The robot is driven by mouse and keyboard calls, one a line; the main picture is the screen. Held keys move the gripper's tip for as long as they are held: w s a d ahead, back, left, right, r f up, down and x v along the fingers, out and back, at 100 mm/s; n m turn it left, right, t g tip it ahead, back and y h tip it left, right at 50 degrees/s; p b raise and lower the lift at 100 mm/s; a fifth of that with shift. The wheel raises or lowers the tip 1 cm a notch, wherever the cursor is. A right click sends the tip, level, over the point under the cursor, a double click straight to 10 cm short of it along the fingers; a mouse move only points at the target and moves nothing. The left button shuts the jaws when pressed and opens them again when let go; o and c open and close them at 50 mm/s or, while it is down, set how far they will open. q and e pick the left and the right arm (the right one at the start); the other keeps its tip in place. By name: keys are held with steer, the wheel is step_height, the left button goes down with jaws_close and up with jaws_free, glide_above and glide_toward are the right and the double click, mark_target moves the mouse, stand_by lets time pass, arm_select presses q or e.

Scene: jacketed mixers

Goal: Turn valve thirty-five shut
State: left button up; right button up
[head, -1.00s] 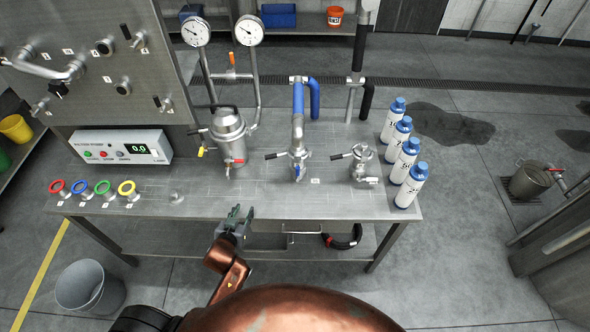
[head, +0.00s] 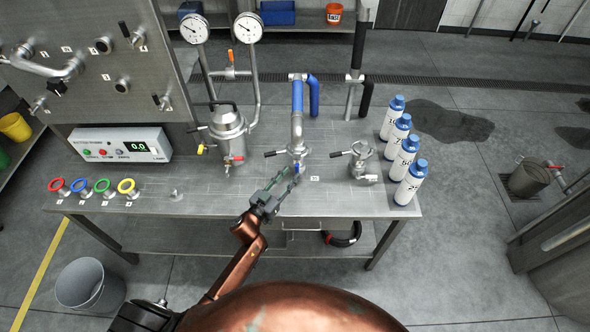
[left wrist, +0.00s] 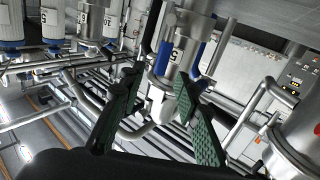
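My left gripper (head: 275,187) reaches over the bench's front edge, its fingers just below and left of a steel fitting (head: 297,152) with a black lever and a small blue handle under a blue-sleeved pipe. In the left wrist view the green-padded fingers (left wrist: 158,110) are spread apart with nothing held; a metal fitting (left wrist: 172,88) with blue parts lies beyond, between them. To its right stands another fitting with a black lever (head: 361,160). To its left is a steel vessel (head: 228,135) with yellow and red handles. The number thirty-five cannot be read on any tag. My right gripper is not seen.
Several white bottles with blue caps (head: 404,157) stand at the bench's right end. Several coloured ring knobs (head: 92,187) and a display box (head: 122,146) are at the left. The front middle of the bench top (head: 215,200) is mostly clear.

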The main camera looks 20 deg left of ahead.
mark_target(296, 168)
arm_select(q)
steer(key=shift+x, duration=2.15)
jaws_close()
